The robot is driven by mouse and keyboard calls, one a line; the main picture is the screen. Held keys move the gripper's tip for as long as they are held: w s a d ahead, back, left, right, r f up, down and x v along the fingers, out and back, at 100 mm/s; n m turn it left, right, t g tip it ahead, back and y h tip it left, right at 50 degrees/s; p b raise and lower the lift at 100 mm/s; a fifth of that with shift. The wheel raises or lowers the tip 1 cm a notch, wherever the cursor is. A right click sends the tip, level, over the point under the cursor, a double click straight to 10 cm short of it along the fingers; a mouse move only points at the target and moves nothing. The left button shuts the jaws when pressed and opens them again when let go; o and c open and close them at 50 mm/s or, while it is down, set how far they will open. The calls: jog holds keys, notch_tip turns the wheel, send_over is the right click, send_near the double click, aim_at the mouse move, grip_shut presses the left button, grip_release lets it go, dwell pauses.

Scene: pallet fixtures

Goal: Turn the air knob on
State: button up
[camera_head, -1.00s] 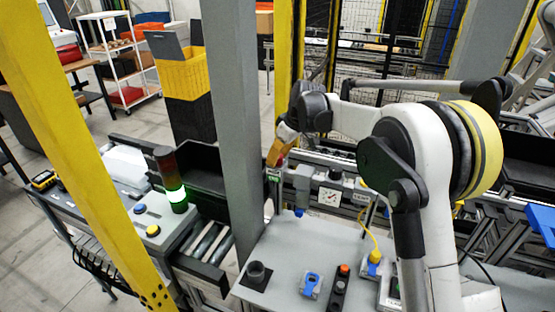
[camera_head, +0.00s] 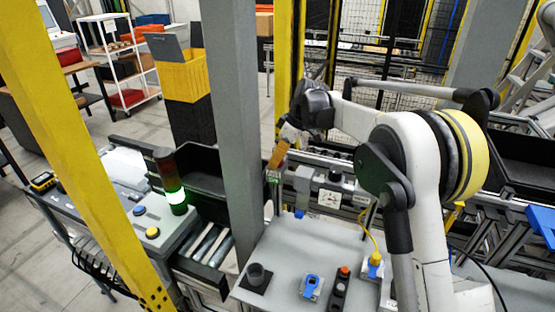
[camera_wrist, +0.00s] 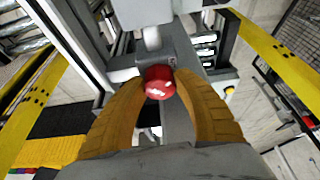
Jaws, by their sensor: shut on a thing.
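The air knob is a round red knob (camera_wrist: 158,83) in the middle of the wrist view, on the end of a grey fitting. My gripper (camera_wrist: 162,78) has its two orange fingers on either side of the knob and shut on it. The knob's lower side is partly between the fingers, and I cannot tell which way it is turned. In the head view my gripper (camera_head: 275,163) points down at the fixture behind the grey panel, right beside the grey post. The knob is hidden there by the fingers.
A grey post (camera_head: 234,120) stands close to the left of my gripper. A white gauge (camera_head: 330,199) and a grey unit with a blue bottom (camera_head: 302,188) are just right of it. The grey panel (camera_head: 315,240) with buttons lies in front.

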jog(key=o, duration=1.2)
jog(key=shift+a, duration=0.15)
jog(key=shift+c, duration=0.2)
jog(key=v, duration=1.2)
jog(key=s+d+f+m+t+h+b, duration=0.1)
jog(key=s+d+f+m+t+b, duration=0.15)
jog(key=s+d+m+b, duration=0.5)
jog(key=s+d+f+m+t+h+b, duration=0.1)
jog(key=s+d+f+m+b, duration=0.1)
jog(key=s+f, duration=0.6)
jog(key=s+d+f+m+t+h+b, duration=0.1)
jog(key=s+d+f+m+b, duration=0.1)
jog(key=s+d+f+b, duration=0.2)
jog(key=s+d+f+m+t+h+b, duration=0.1)
jog(key=s+d+f+m+b, duration=0.1)
jog(key=s+f+b, duration=0.6)
jog(key=s+d+f, duration=0.1)
jog(key=s+f, duration=0.4)
jog(key=s, duration=0.5)
jog(key=shift+d+m, duration=0.35)
jog(key=shift+d, duration=0.05)
